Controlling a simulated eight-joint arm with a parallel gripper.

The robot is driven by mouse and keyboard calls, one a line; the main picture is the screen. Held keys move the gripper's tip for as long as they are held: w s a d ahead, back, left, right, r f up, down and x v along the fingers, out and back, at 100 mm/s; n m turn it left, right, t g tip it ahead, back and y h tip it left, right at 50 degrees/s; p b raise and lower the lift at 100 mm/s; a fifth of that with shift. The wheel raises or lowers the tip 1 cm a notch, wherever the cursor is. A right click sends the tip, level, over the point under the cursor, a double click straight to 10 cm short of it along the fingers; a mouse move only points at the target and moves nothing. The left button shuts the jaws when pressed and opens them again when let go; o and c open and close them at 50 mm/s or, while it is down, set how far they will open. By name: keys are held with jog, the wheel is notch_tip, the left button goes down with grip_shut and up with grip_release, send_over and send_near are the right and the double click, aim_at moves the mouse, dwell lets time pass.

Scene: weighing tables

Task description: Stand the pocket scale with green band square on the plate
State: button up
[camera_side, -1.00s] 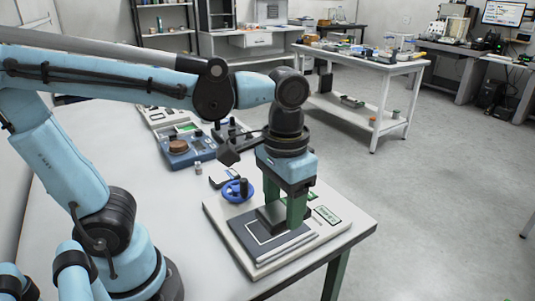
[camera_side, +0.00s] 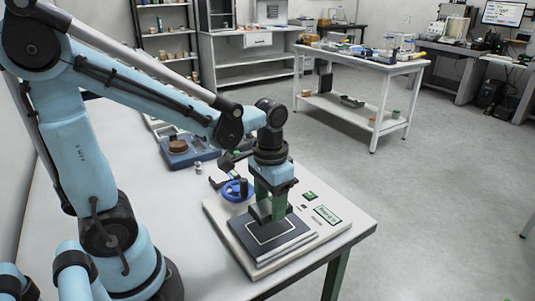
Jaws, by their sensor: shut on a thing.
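My gripper (camera_side: 271,208) has green fingers and is shut on a small dark block, which I take to be the pocket scale (camera_side: 260,211). Its green band cannot be told apart from the fingers here. The block is over the back part of the dark square plate (camera_side: 270,247), which has a pale square outline. I cannot tell whether the block touches the plate. The fingers hide part of the block. The plate sits on a broad pale base with a green-framed display (camera_side: 327,215).
A blue round item (camera_side: 236,191) with a black knob stands just left of my gripper. A blue device (camera_side: 183,150) with a brown disc stands farther back, with small bottles nearby. The white table (camera_side: 165,235) is clear at the front left.

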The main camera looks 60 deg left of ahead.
aim_at(270, 205)
jog(key=shift+f, duration=2)
jog(key=shift+f, duration=0.2)
jog(key=o, duration=1.2)
jog(key=shift+c, duration=0.2)
jog(key=shift+r, duration=0.1)
notch_tip(270, 205, up, 12)
jog(key=shift+r, duration=0.1)
jog(key=t, duration=0.1)
jog(key=f+t, duration=0.1)
jog(key=shift+s+d+t, duration=0.15)
jog(key=shift+s+t, duration=0.15)
jog(key=shift+t, duration=0.1)
jog(key=shift+d+f+t, duration=0.2)
jog(key=shift+f+t, duration=0.3)
jog(key=shift+t, duration=0.7)
jog(key=shift+d+f+t, duration=0.1)
jog(key=shift+f+t, duration=0.05)
jog(key=shift+t, duration=0.85)
